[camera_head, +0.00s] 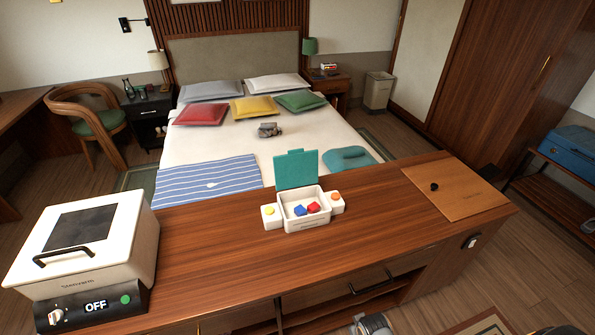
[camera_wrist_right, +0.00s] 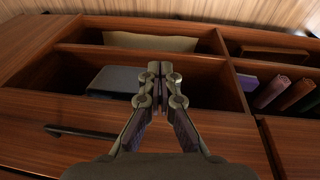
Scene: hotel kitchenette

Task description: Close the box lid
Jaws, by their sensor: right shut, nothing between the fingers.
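The white box (camera_head: 307,225) stands on the wooden counter in the head view, its open side facing up. Its teal lid (camera_head: 296,168) stands raised upright at the back edge, so the box is open. Blue (camera_head: 300,210) and red (camera_head: 314,208) pieces lie inside. My right gripper (camera_wrist_right: 160,70) is in the right wrist view, its fingers together and empty, in front of open wooden shelves and away from the box. My left gripper is not in view.
A white appliance (camera_head: 80,240) marked OFF stands at the counter's left end. White side blocks with a yellow piece (camera_head: 269,211) and an orange piece (camera_head: 336,196) flank the box. A wooden board (camera_head: 455,195) with a black knob lies at right. Counter between is clear.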

